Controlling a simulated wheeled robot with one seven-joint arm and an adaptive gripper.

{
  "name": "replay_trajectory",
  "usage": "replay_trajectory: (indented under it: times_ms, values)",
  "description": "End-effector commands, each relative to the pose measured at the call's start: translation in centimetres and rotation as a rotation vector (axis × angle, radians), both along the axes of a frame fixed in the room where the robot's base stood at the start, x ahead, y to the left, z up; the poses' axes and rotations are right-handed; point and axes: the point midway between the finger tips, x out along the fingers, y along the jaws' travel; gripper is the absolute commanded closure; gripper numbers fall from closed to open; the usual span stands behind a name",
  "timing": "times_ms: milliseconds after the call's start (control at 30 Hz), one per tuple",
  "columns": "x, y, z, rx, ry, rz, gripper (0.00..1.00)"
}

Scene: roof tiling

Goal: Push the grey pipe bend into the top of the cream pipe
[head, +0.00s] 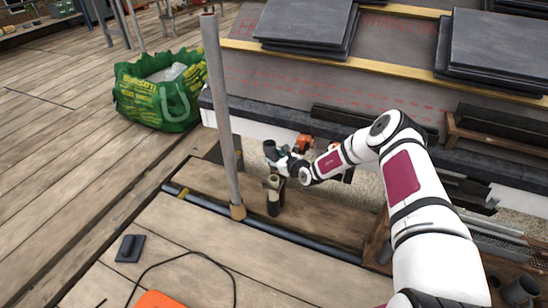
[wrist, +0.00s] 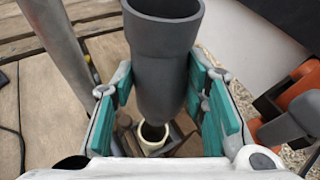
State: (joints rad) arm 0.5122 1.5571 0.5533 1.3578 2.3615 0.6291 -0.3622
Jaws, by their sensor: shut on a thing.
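The grey pipe bend (head: 270,150) is held in my gripper (head: 279,163). In the wrist view the bend (wrist: 163,60) stands between the teal finger pads, its wide socket end toward the camera. The cream pipe (head: 273,182) stands upright below the bend, its lower part looking dark in the head view. In the wrist view its open round top (wrist: 153,134) shows just past the bend's lower end. The bend appears above the cream pipe and apart from it. Its exact sideways offset is hard to tell. My gripper (wrist: 162,88) is shut on the bend.
A grey scaffold pole (head: 222,110) rises just left of the cream pipe. An orange item (wrist: 300,92) lies close to the right of my gripper in the wrist view. A green bag (head: 158,92) and stacked slates (head: 305,25) stand farther back.

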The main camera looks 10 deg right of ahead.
Motion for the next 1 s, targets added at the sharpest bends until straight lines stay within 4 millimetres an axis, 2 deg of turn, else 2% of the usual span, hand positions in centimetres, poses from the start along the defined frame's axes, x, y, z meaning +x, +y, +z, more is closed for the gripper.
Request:
replay_trajectory:
  times_ms: [100, 700, 1000]
  values:
    - [0.0, 0.0, -1.5, 0.001, 0.0, 0.0, 0.87]
    - [0.0, 0.0, -6.7, -0.001, 0.0, 0.001, 0.87]
    - [0.0, 0.0, -8.1, 0.0, 0.0, 0.0, 0.87]
